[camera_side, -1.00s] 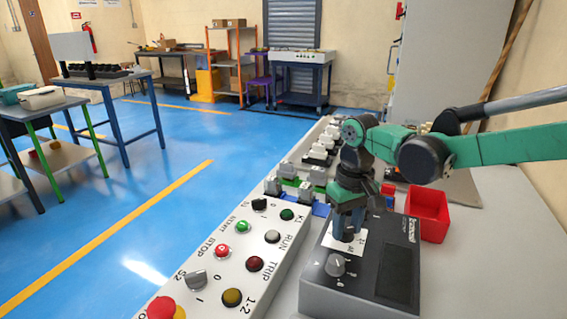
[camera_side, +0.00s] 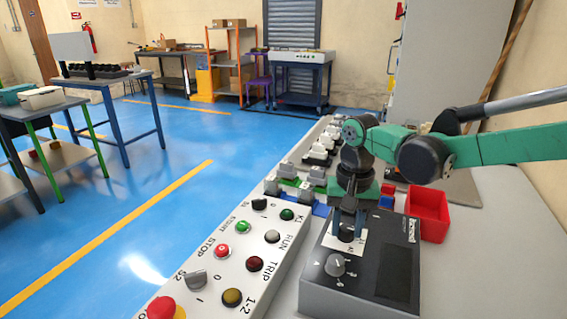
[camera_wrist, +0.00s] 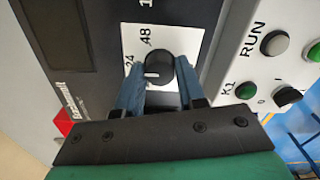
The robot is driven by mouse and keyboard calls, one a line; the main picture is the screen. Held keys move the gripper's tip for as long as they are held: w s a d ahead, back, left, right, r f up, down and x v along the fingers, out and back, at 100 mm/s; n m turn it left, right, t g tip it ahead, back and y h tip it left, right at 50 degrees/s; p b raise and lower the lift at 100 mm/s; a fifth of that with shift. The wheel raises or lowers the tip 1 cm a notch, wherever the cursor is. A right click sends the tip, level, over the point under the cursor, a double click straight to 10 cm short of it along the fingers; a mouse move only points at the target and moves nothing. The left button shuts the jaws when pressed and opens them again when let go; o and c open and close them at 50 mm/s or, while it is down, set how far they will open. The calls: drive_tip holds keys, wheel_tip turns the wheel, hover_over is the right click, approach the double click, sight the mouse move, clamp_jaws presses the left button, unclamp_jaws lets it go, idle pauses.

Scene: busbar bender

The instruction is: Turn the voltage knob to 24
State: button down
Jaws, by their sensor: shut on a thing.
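The voltage knob (camera_side: 346,233) is a black round knob on a white dial plate of the grey and black instrument box (camera_side: 330,292). In the wrist view the knob (camera_wrist: 160,66) has a white pointer mark facing left, close to the 24 label (camera_wrist: 129,64). The 48 label (camera_wrist: 146,37) is above it. My gripper (camera_side: 347,229) points down over the dial, its two blue fingers on opposite sides of the knob. In the wrist view my gripper (camera_wrist: 160,75) is shut on the knob. The lower part of the dial plate is hidden by the gripper.
A grey knob (camera_side: 335,265) is on the same box, nearer the camera. A white control panel (camera_side: 215,270) with several buttons and switches runs along the left. A red bin (camera_side: 428,212) stands behind the box at right. The bench to the right is clear.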

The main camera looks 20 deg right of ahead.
sight(347, 228)
idle(0.3)
drive_tip(key=c, duration=0.5)
unclamp_jaws()
drive_tip(key=shift+r, duration=2.8)
